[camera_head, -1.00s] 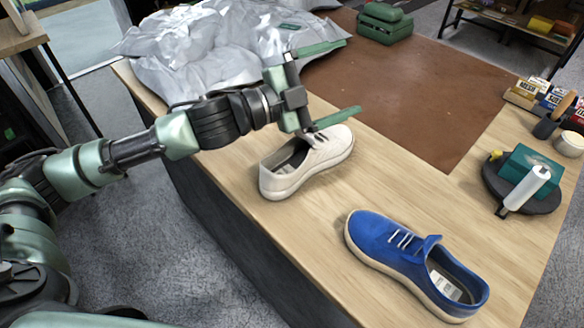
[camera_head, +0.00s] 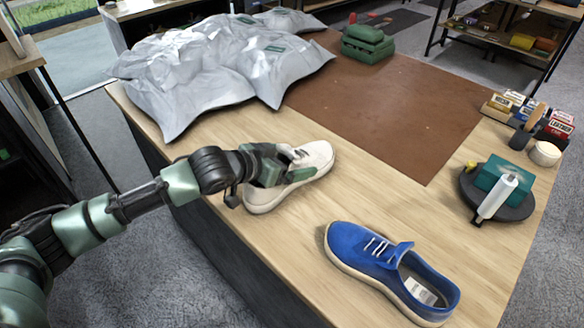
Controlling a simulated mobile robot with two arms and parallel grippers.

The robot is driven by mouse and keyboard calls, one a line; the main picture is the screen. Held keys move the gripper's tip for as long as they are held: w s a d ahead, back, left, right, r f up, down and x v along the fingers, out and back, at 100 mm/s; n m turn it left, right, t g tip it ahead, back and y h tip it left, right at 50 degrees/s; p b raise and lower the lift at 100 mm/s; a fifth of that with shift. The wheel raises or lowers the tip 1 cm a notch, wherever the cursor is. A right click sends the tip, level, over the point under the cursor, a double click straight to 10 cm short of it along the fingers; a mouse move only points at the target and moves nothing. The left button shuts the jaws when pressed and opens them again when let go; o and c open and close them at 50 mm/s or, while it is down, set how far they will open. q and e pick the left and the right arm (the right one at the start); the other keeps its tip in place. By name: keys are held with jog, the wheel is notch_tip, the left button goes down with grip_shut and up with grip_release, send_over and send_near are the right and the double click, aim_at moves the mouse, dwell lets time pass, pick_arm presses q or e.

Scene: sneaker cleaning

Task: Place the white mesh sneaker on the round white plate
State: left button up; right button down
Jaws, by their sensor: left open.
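The white sneaker (camera_head: 317,157) sits upright on the wooden table top, its toe pointing to the back right. My left gripper (camera_head: 277,172) is low over the middle of this shoe, with its fingers open around or against its sides. It hides much of the shoe's opening, and I cannot tell whether the fingers touch it. I see no large round white plate. A dark round plate (camera_head: 518,211) at the right carries a teal box (camera_head: 503,180) and a white bottle (camera_head: 497,197). My right gripper is not in view.
A blue sneaker (camera_head: 362,247) lies in front right of the white one. Grey plastic bags (camera_head: 205,75) cover the table's back left. A brown mat (camera_head: 385,105) is mostly bare. Small boxes (camera_head: 510,103) and a round white tin (camera_head: 545,153) stand right.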

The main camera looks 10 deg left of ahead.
pick_arm(q)
jog(key=shift+w, duration=0.15)
jog(key=shift+c, duration=0.2)
jog(key=c, duration=2)
notch_tip(320, 180, up, 19)
jog(key=s+a+f+n+t+y, duration=0.2)
jog(key=s+a+n+y, duration=0.4)
jog(key=s, duration=0.4)
jog(key=shift+a+f+n+y+b, duration=0.25)
jog(key=shift+a+n+y+b, duration=0.1)
jog(key=shift+b, duration=0.1)
jog(key=shift+s+d+f, duration=0.1)
